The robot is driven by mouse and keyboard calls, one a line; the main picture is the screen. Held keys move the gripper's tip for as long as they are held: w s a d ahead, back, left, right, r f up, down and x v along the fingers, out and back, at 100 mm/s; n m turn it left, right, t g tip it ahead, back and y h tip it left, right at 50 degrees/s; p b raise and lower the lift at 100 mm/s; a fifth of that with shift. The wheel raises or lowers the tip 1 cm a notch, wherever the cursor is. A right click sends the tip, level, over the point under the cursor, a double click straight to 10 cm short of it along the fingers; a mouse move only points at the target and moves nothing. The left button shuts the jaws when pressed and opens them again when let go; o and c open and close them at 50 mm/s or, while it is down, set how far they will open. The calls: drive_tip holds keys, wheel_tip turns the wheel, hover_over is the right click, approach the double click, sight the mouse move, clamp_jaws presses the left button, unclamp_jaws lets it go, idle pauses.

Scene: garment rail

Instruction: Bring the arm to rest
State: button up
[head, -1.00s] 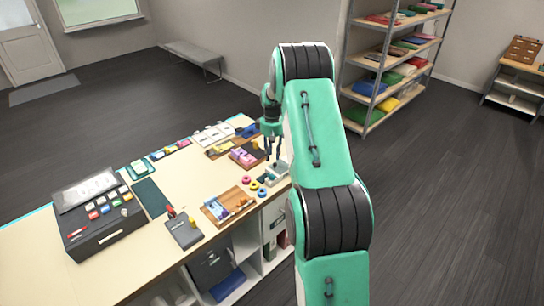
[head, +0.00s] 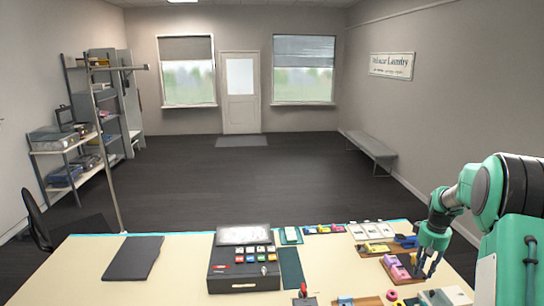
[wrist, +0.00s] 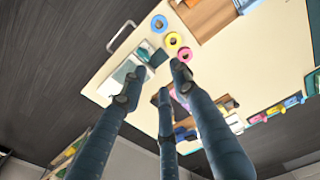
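My arm (head: 468,192) is green and black and reaches in from the right edge in the head view. My gripper (head: 424,268) points down above the right part of the worktable (head: 185,275). In the wrist view, the dark fingers of my gripper (wrist: 157,84) are spread apart with nothing between them. A pale grey tray (wrist: 123,77) shows beyond the left fingertip, near the table edge. Whether the fingertips touch anything cannot be told.
A pink block set (head: 396,266) stands close left of my gripper. Shelves (head: 75,143) and a grey bench (head: 369,145) stand beyond. The floor between is clear.

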drive_tip(key=s+a+r+t+b, duration=0.1)
drive_tip(key=s+a+r+b, duration=0.1)
drive_tip(key=s+a+r, duration=0.45)
drive_tip(key=s+a+r+b, duration=0.2)
drive_tip(key=a+r, duration=0.2)
drive_tip(key=a, duration=0.6)
drive_tip(key=s+a+r+t+b, duration=0.1)
drive_tip(key=s+a+r+b, duration=0.1)
drive_tip(key=s+a+r, duration=0.35)
drive_tip(key=s+a+f+t+b, duration=0.3)
drive_tip(key=s+a+f+b, duration=0.1)
drive_tip(key=s+a, duration=1.5)
drive_tip(key=s+b, duration=0.1)
drive_tip(key=s, duration=0.3)
drive_tip(key=shift+s+a+b, duration=0.3)
drive_tip(key=shift+s+b, duration=0.05)
drive_tip(key=shift+f, duration=0.1)
